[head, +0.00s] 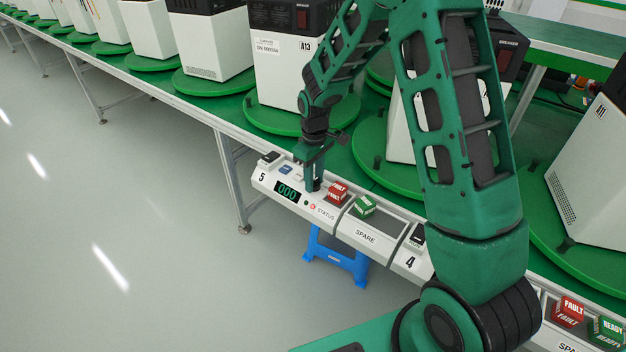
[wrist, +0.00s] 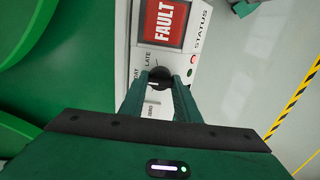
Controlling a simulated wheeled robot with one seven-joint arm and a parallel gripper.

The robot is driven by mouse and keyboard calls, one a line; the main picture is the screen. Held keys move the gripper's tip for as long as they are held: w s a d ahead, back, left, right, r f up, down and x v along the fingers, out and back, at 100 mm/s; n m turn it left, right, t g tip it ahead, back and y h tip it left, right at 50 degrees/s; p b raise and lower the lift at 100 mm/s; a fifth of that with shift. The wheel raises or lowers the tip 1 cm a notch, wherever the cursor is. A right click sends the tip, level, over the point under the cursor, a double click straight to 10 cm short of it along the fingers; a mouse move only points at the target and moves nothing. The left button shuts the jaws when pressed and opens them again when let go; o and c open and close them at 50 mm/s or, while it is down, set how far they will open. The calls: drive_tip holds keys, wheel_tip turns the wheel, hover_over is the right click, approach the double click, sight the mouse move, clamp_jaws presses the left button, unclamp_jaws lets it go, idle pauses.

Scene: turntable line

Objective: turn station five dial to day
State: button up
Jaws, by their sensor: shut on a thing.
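The station five panel (head: 268,186) is a white strip with a 5 label and a display reading 000 at the table's front edge. Its black dial (wrist: 160,74) shows between the fingertips in the wrist view. My gripper (head: 313,182) reaches down onto the panel; its fingers also show in the wrist view (wrist: 160,86), shut on the dial from both sides. The labels LATE (wrist: 148,62) and DAY (wrist: 138,78) sit beside the dial. Another label below is partly hidden by the fingers. The pointer's exact setting is unclear.
A red FAULT block (head: 338,193) stands close to the right of my gripper, with a green block (head: 364,206) beyond it. A SPARE section (head: 365,237) and station 4 panel (head: 410,261) follow. White machines on green turntables (head: 270,112) stand behind. A blue stool (head: 337,259) is below.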

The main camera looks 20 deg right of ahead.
sight(315, 180)
drive_tip(key=shift+w+d, duration=0.1)
drive_tip(key=shift+d, duration=0.1)
drive_tip(key=o, duration=0.8)
drive_tip(key=shift+c, duration=0.2)
drive_tip(key=shift+a, duration=0.1)
drive_tip(key=shift+r, duration=0.15)
wheel_tip(315, 180, up, 11)
drive_tip(key=shift+f, duration=0.2)
